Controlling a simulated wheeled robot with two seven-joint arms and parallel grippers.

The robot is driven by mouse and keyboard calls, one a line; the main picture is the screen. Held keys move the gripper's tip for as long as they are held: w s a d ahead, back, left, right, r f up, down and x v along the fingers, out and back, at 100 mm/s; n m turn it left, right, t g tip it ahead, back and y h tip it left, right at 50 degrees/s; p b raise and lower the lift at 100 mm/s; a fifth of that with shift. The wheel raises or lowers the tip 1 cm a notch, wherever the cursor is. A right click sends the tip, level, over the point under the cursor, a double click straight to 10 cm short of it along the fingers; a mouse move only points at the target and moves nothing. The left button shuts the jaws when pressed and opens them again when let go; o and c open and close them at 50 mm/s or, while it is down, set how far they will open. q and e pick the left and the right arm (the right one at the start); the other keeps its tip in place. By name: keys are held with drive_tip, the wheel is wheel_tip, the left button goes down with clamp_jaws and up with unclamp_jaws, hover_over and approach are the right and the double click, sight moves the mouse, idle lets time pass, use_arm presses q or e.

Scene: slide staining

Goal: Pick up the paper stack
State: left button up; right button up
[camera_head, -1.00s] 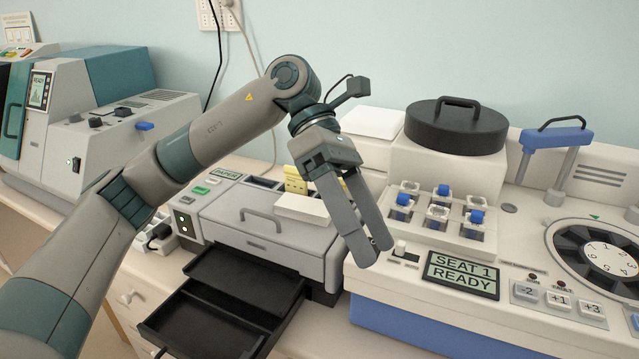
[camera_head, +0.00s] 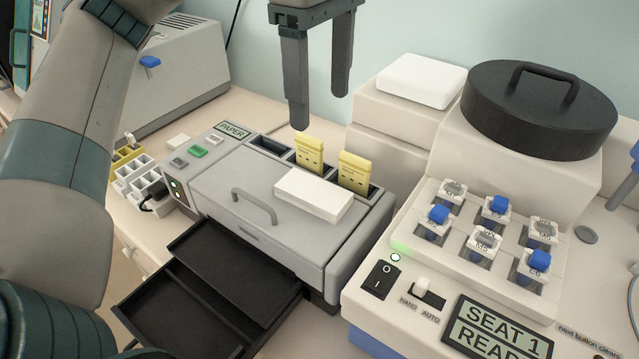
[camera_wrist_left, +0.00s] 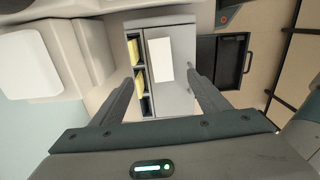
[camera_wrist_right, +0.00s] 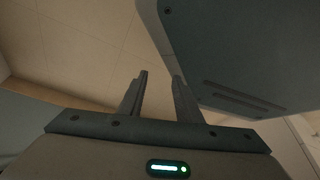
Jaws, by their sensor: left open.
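The paper stack, a flat white block (camera_head: 314,195), lies on the grey lid of the printer-like machine (camera_head: 225,195), right of the lid's handle. It also shows in the left wrist view (camera_wrist_left: 161,60), between and beyond the fingers. My left gripper (camera_head: 319,108) is open and empty, pointing down above the back of the machine, apart from the stack. Its fingers show spread in the left wrist view (camera_wrist_left: 163,82). My right gripper (camera_wrist_right: 160,78) shows only in its own wrist view, fingers apart with nothing between them.
Two yellow packs (camera_head: 354,171) stand in slots behind the lid, near the stack. A black open tray (camera_head: 208,295) juts out in front. The staining machine with a black round lid (camera_head: 540,105) stands close on the right. A white box (camera_head: 422,80) is behind.

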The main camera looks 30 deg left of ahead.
use_arm(q)
drive_tip(key=shift+s, duration=0.1)
drive_tip(key=shift+f, duration=0.1)
use_arm(e)
drive_tip(key=shift+r, duration=0.1)
use_arm(q)
approach(320, 192)
wheel_tip(320, 192, down, 4)
drive_tip(key=p, duration=0.2)
drive_tip(key=shift+r+p, duration=0.25)
drive_tip(key=shift+p, duration=0.1)
use_arm(e)
drive_tip(key=s+d+g, duration=0.2)
drive_tip(key=s+d, duration=0.1)
drive_tip(key=s, duration=0.6)
drive_tip(key=shift+d+f+h, duration=0.35)
drive_tip(key=shift+f+h, duration=0.05)
drive_tip(key=shift+f, duration=0.05)
use_arm(q)
drive_tip(key=shift+f, duration=0.1)
use_arm(e)
drive_tip(key=shift+r, duration=0.15)
